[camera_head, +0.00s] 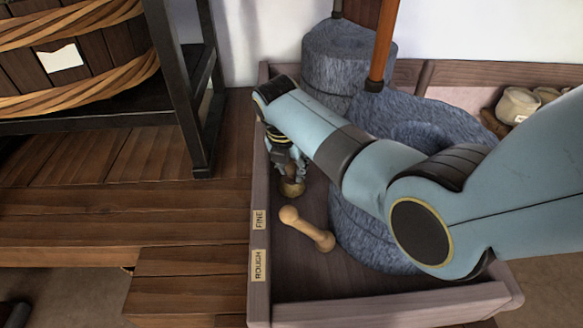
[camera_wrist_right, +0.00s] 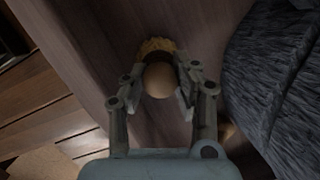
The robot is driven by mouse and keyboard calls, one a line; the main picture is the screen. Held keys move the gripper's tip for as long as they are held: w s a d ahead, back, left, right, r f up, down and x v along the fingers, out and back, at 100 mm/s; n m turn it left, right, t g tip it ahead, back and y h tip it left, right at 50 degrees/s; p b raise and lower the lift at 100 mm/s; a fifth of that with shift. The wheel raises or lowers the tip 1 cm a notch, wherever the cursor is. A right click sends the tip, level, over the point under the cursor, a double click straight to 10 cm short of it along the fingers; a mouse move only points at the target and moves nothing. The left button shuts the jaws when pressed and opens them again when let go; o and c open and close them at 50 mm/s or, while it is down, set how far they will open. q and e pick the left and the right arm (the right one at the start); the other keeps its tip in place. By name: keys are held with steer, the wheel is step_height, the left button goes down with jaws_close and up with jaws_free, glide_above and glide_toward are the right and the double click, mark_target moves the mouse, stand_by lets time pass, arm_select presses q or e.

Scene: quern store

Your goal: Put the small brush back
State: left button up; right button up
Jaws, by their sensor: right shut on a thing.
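The small brush (camera_head: 292,188) has a round wooden knob and pale bristles. My right gripper (camera_head: 287,170) is shut on it, inside the wooden tray (camera_head: 262,190) near its left wall, a little beyond the FINE label (camera_head: 259,220). In the right wrist view the brush's knob (camera_wrist_right: 160,80) sits between the two fingers, with yellowish bristles (camera_wrist_right: 156,46) showing past it. I cannot tell whether the brush touches the tray floor. The ROUGH label (camera_head: 258,265) is nearer on the same wall. My left gripper is not in view.
A pale wooden knobbed piece (camera_head: 307,228) lies on the tray floor near the labels. Grey quern stones (camera_head: 362,237) stand to its right, with an upright wooden rod (camera_head: 383,45). Small pale sacks (camera_head: 517,104) lie at far right. A black stand (camera_head: 180,85) holds a banded tub (camera_head: 75,60) outside the tray.

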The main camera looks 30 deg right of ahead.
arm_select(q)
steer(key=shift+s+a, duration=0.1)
arm_select(e)
steer(key=shift+f, duration=0.15)
steer(key=o, duration=0.9)
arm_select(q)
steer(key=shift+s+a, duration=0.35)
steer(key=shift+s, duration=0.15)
arm_select(e)
steer(key=shift+o, duration=0.6)
steer(key=p+v, duration=0.2)
steer(key=v, duration=0.2)
steer(key=shift+w+r, duration=0.15)
steer(key=shift+r, duration=0.25)
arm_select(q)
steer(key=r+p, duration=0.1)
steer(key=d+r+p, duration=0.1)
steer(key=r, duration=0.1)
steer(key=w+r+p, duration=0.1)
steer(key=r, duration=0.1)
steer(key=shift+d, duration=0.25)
arm_select(e)
steer(key=v, duration=0.7)
steer(key=shift+r, duration=0.2)
steer(key=shift+s, duration=0.25)
